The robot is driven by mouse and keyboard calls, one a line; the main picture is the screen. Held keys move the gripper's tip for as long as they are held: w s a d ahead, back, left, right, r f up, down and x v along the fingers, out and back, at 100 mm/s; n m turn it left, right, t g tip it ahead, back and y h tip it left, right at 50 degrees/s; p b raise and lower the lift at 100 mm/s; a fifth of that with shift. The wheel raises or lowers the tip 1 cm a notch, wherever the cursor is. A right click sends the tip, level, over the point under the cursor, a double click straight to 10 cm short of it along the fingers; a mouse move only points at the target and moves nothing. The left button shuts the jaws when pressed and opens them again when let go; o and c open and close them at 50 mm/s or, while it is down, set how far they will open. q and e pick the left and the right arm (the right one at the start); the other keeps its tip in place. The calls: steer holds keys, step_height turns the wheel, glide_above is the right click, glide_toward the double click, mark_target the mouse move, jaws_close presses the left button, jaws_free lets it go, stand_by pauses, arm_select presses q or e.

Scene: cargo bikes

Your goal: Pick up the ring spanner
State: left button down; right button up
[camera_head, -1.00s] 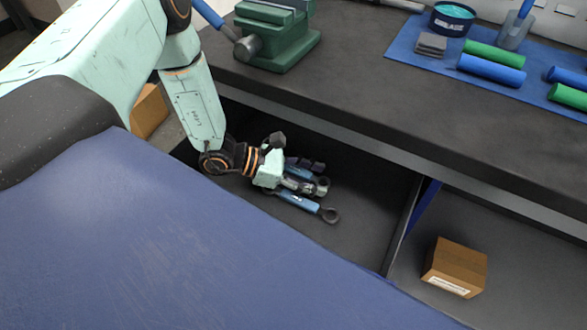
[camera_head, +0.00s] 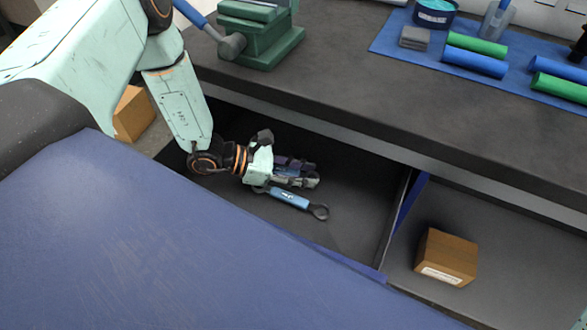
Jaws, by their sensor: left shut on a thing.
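A spanner with a blue handle (camera_head: 289,198) and a dark ring at its right end lies in the dark bay under the worktop. My left gripper (camera_head: 302,175) is low in the bay, just behind this spanner and roughly parallel to it. Its fingers point right. They are shut on a blue thing (camera_head: 290,171), mostly hidden between them, and I cannot tell its full shape. The ring spanner's handle shows clear of the fingers, and its left end is close to the gripper's palm. My right gripper is not in view.
The dark worktop (camera_head: 370,90) overhangs the bay, with a green vise (camera_head: 262,40) at its left. A divider (camera_head: 398,220) closes the bay's right side, and a cardboard box (camera_head: 446,257) sits beyond it. A blue surface (camera_head: 150,240) fills the near left.

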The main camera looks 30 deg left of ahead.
arm_select(q)
steer(key=shift+d+r, duration=0.3)
steer(key=shift+d, duration=0.05)
steer(key=s+d+r+p, duration=0.1)
steer(key=s+d+r, duration=0.1)
steer(key=d+r, duration=0.5)
steer(key=d, duration=0.6)
steer(key=shift+r+p, duration=0.15)
steer(key=shift+p, duration=0.15)
steer(key=shift+r, duration=0.1)
